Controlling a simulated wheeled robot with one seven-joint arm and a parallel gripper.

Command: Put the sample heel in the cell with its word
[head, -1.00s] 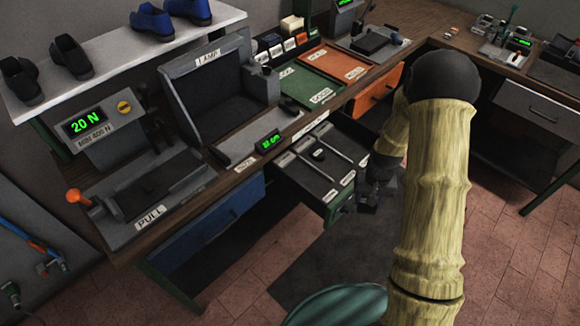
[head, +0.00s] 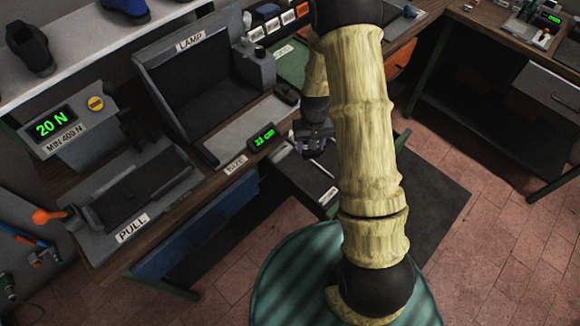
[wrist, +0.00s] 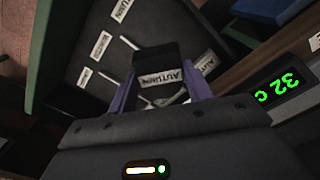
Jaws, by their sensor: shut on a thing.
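My gripper (wrist: 158,92) is shut on a small black heel (wrist: 160,62), held between its purple fingers in the wrist view. A white label reading AUTUMN, upside down, shows at the heel between the fingers. In the head view my gripper (head: 314,142) hangs over the open drawer (head: 318,178), which my arm partly covers. In the wrist view the dark drawer floor (wrist: 85,50) has pale dividers and several white labels. I cannot tell which cell is under the heel.
A green display (head: 263,138) marked SIZE stands on the bench edge beside my gripper. The LAMP booth (head: 190,75) and the PULL tester (head: 140,190) stand to its left. A blue drawer (head: 200,230) is below the bench. The floor at right is clear.

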